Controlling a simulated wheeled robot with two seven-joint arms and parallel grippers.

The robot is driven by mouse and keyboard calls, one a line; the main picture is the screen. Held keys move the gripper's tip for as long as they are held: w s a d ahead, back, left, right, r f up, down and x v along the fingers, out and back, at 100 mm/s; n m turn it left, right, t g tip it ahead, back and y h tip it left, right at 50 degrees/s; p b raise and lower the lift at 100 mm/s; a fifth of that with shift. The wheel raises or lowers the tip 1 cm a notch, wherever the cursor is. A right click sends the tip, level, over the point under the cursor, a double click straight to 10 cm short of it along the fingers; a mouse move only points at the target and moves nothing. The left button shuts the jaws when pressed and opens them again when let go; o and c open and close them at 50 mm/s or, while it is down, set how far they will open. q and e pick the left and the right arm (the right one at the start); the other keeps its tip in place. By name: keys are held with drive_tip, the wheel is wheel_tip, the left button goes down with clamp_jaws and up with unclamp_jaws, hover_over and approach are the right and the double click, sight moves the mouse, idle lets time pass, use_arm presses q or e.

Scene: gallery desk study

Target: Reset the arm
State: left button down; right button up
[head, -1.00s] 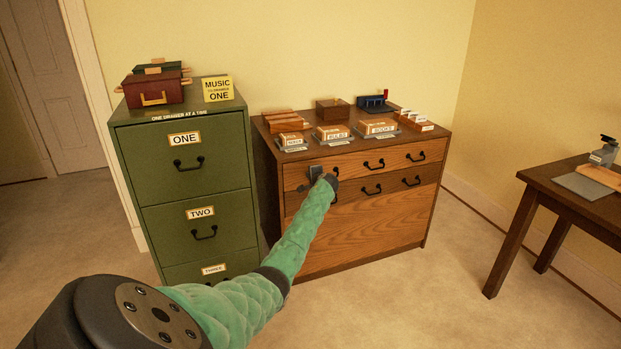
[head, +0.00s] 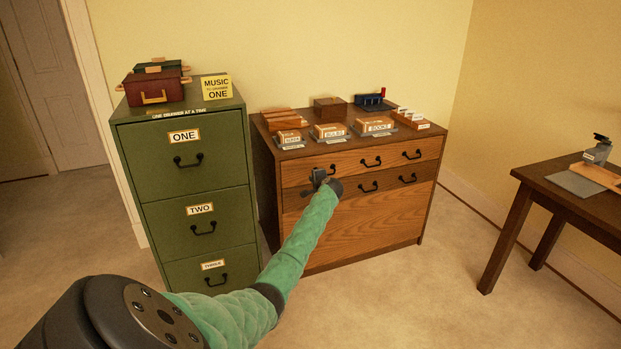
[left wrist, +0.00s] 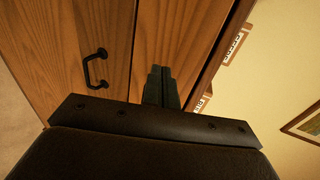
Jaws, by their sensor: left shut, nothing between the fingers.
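My left arm reaches across the head view in a green sleeve, with its left gripper (head: 318,178) in front of the wooden drawer cabinet (head: 370,222). In the left wrist view the two fingers of the gripper (left wrist: 161,88) lie together, shut and empty. A dark drawer handle (left wrist: 96,69) shows left of the fingers there, apart from them. The cabinet's drawers look closed in the head view. My left gripper and forearm hide part of the cabinet's left front. My right gripper is not in view.
A green filing cabinet (head: 186,232) with closed drawers stands to the left of my forearm. Labelled boxes, such as one box (head: 330,130), line the wooden cabinet's top. A dark table (head: 540,186) stands at the right. Carpeted floor (head: 405,300) is open between them.

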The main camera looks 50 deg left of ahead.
use_arm(q)
drive_tip(key=v, duration=0.6)
drive_tip(key=shift+d+r, duration=0.25)
drive_tip(key=shift+d, duration=0.05)
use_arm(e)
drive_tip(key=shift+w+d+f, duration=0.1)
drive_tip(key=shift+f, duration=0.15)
use_arm(q)
drive_tip(key=shift+s+n, duration=0.1)
drive_tip(key=shift+n, duration=0.2)
